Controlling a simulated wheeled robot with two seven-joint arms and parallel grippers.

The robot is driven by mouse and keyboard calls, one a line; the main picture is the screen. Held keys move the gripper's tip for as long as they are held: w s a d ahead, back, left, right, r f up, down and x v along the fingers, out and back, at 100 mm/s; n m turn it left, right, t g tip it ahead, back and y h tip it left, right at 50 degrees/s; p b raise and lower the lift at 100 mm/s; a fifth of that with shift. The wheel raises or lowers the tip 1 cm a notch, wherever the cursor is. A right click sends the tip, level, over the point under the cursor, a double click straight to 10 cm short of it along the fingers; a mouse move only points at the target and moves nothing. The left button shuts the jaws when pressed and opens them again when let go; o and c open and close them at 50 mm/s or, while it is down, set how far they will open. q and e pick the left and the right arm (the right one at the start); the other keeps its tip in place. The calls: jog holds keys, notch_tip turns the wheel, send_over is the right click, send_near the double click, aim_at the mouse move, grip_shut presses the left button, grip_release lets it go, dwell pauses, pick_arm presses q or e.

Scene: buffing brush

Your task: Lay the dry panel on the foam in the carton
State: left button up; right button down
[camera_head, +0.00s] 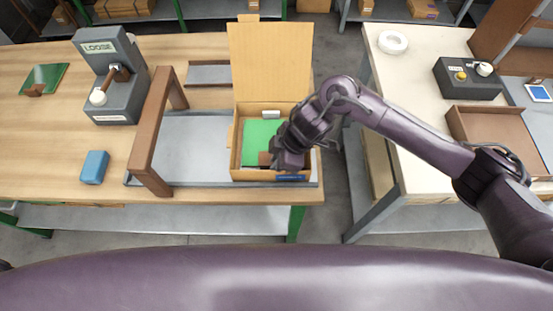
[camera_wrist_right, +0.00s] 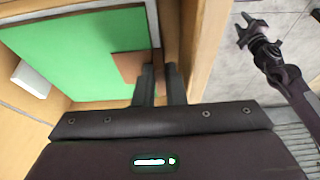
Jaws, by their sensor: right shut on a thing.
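The carton (camera_head: 236,160) stands open on the left bench, its lid raised at the back. Inside it is a flat green panel (camera_head: 255,135) with a brown tab (camera_head: 264,158). The panel (camera_wrist_right: 75,45) and tab (camera_wrist_right: 130,66) also show in the right wrist view. My right gripper (camera_head: 283,162) reaches into the front right of the carton. Its fingers (camera_wrist_right: 160,80) are shut at the tab by the carton wall; their tips are partly hidden. I cannot tell foam from panel, nor whether the panel rests flat.
A brown arch (camera_head: 152,135) stands left of the carton. A grey machine marked LOOSE (camera_head: 108,75), a blue block (camera_head: 94,167) and another green panel (camera_head: 48,75) are further left. A white block (camera_head: 271,114) sits at the carton's back wall. A gap separates the right bench.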

jog(key=c, duration=1.8)
grip_release()
jog(key=shift+f, duration=0.1)
jog(key=v, duration=1.2)
jog(key=shift+p, duration=0.35)
